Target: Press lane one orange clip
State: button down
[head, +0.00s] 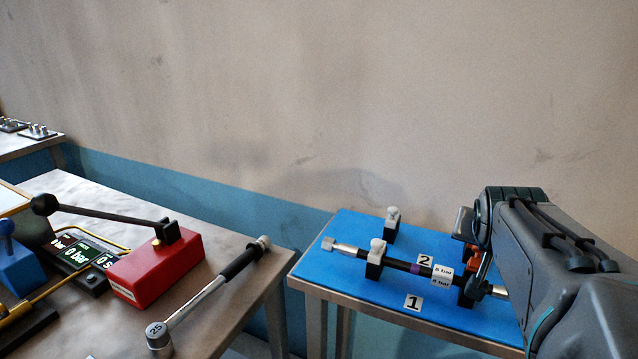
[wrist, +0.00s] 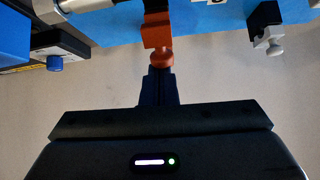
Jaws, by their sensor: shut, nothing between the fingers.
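The orange clip (wrist: 155,30) is at the top middle of the wrist view, with a round orange knob (wrist: 162,59) on it. In the head view only a small orange part (head: 474,241) shows beside my arm. My gripper (wrist: 160,72) is shut and empty. Its fingertips are right at the orange knob; I cannot tell whether they touch. A dark hose (head: 396,263) with silver ends and a purple band lies along lane one, beside the label 1 (head: 413,302). My arm hides the hose's right part in the head view.
Black clips with white knobs stand on the blue board (head: 340,275), one on the hose (head: 376,257) and one behind it (head: 392,222). A torque wrench (head: 215,288) and a red lever pump (head: 158,266) are on the left table. A blue knob (wrist: 55,63) shows in the wrist view.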

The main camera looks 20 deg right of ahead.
jog(key=shift+r, duration=0.15)
jog(key=shift+r+p, duration=0.45)
jog(key=shift+r, duration=0.2)
jog(key=shift+r, duration=0.1)
